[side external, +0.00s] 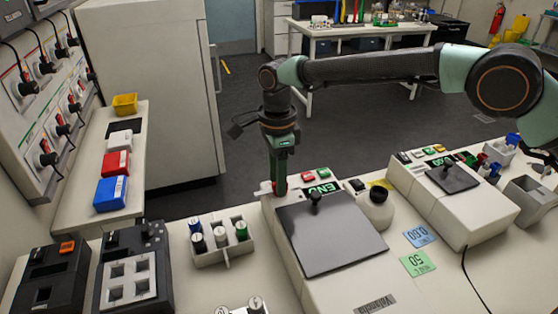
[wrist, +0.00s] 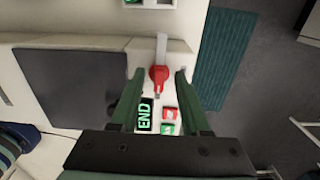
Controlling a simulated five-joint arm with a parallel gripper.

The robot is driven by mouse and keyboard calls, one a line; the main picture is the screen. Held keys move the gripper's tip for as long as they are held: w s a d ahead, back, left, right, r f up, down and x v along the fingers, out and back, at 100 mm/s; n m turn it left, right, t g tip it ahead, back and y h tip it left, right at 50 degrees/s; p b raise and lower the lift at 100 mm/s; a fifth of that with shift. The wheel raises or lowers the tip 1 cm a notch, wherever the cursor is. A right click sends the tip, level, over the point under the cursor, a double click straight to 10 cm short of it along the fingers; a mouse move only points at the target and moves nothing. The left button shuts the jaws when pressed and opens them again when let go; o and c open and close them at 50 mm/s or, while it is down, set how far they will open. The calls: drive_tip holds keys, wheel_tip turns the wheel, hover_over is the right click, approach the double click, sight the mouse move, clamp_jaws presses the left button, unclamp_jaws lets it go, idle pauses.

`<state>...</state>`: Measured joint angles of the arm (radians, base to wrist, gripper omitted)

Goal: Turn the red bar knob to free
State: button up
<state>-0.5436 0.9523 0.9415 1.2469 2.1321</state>
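The red bar knob (wrist: 159,78) sits on the white control strip of the near shaker, beside its display reading END (wrist: 145,115). In the wrist view, a pale grey bar stands out from the knob's far side. My gripper (wrist: 160,72) is open, with one green finger on each side of the knob and a visible gap at each side. In the side view, my gripper (side external: 279,186) points down at the left back corner of the shaker (side external: 325,240). Red shows at its fingertips, and the fingers mostly hide the knob there.
Red and green buttons (wrist: 169,113) lie close to the knob. The shaker's dark platform (side external: 335,240) has a black knob on top. A second shaker (side external: 455,190) stands to the right. A vial rack (side external: 222,245) stands to the left. A wall panel with plugged cables (side external: 40,90) is at far left.

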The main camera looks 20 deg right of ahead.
wheel_tip(320, 180, up, 12)
idle(0.6)
